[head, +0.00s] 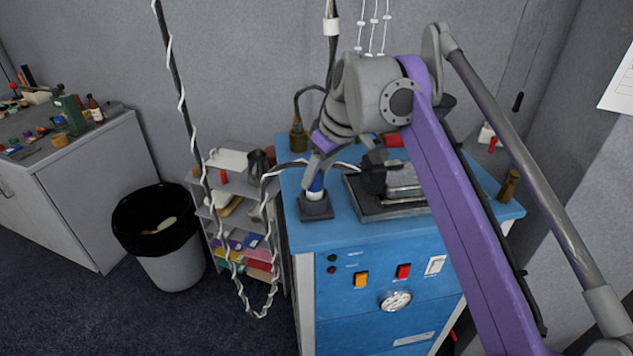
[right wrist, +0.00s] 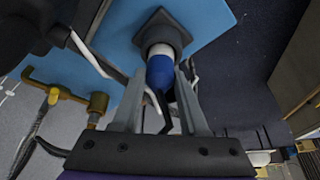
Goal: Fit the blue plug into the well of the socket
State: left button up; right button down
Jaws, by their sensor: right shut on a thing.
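The blue plug (head: 317,184) is upright at the front left of the blue cabinet top, between the fingers of my right gripper (head: 318,178), which is shut on it. Below the blue part is a white band (head: 315,196). The dark socket (head: 316,209), with a square base, stands directly under it. In the right wrist view the blue plug (right wrist: 160,73) lies between the fingertips, lined up with the white band (right wrist: 160,50) and the dark socket (right wrist: 165,27). The well is hidden, so I cannot tell how deep the plug sits. My left gripper is out of view.
A dark tray (head: 365,211) with a metal block lies just right of the socket. Brass fittings (head: 298,140) stand at the back. A white-wrapped cable (head: 268,215) hangs over the cabinet's left edge beside a small shelf (head: 222,190). A bin (head: 180,268) stands further left.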

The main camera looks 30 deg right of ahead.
jog(key=shift+s+f, duration=0.1)
jog(key=shift+f, duration=0.55)
jog(key=shift+c, duration=2.2)
grip_release()
jog(key=shift+f, duration=0.1)
jog(key=p+v, duration=0.2)
jog(key=v, duration=1)
jog(key=shift+p, duration=0.3)
